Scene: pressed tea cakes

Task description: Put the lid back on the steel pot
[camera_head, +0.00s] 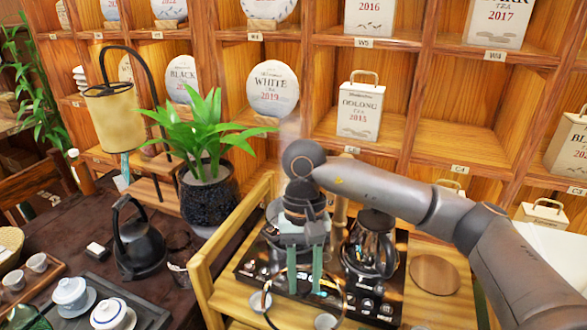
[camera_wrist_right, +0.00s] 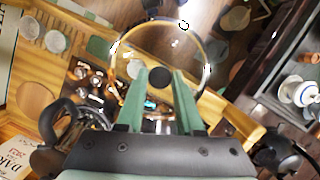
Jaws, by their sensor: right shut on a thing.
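My right gripper (camera_head: 304,291) points down over the low wooden table, its green fingers shut on the black knob (camera_wrist_right: 158,76) of a round clear glass lid (camera_head: 304,309). The lid's thin rim shows as a ring in both views. The lid hangs in the air, apart from the pot. The shiny steel pot (camera_head: 370,245) with a black handle stands just right of the gripper on the dark tea tray. It also shows at the lower left of the right wrist view (camera_wrist_right: 76,122). I cannot tell how its top stands. My left gripper is out of view.
The tea tray (camera_head: 247,278) holds several small items below the lid. A round wooden mat (camera_head: 434,274) lies right of it. A black kettle (camera_head: 138,243) and potted plant (camera_head: 208,185) stand left. Shelves with tea cakes and an oolong box (camera_head: 359,108) rise behind.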

